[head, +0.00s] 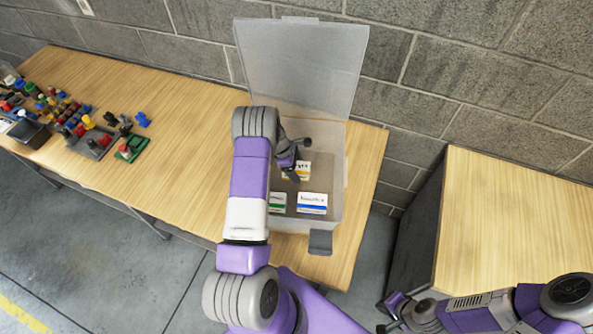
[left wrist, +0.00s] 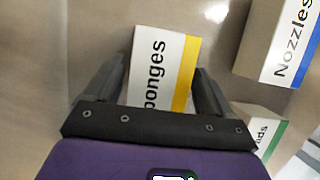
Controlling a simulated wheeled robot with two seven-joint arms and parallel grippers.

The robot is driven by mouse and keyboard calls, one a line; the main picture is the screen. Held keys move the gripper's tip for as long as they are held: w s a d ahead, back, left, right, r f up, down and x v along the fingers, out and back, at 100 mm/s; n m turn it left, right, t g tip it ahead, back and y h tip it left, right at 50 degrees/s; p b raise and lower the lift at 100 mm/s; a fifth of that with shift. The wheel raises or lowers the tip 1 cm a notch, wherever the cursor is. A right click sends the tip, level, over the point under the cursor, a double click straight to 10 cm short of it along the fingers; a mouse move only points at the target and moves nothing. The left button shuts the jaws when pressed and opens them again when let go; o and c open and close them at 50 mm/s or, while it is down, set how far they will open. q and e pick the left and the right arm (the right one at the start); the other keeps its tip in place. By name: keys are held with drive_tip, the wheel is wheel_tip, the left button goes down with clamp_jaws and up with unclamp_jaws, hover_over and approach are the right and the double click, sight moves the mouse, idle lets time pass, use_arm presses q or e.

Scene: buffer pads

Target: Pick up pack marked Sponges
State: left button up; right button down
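The Sponges pack (left wrist: 160,66) is a white box with a yellow stripe. In the left wrist view its label is partly cut off by my gripper. It also shows in the head view (head: 302,168) inside the clear bin (head: 336,190), partly hidden by my left gripper (head: 299,161). In the left wrist view my left gripper (left wrist: 158,88) has its fingers apart, one on each side of the pack, and no firm grip shows. My right gripper (head: 382,314) is low at the right of the head view, away from the bin, with its fingers apart and empty.
In the bin, a blue-striped Nozzles pack (head: 312,203) and a green-striped pack (head: 277,202) lie nearer the front. The bin's lid (head: 300,65) stands open at the back. Several small coloured parts (head: 75,115) crowd the table's left end. Another table (head: 510,220) is at right.

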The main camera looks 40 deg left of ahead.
use_arm(q)
drive_tip(key=c, duration=0.9)
drive_tip(key=shift+r, duration=0.1)
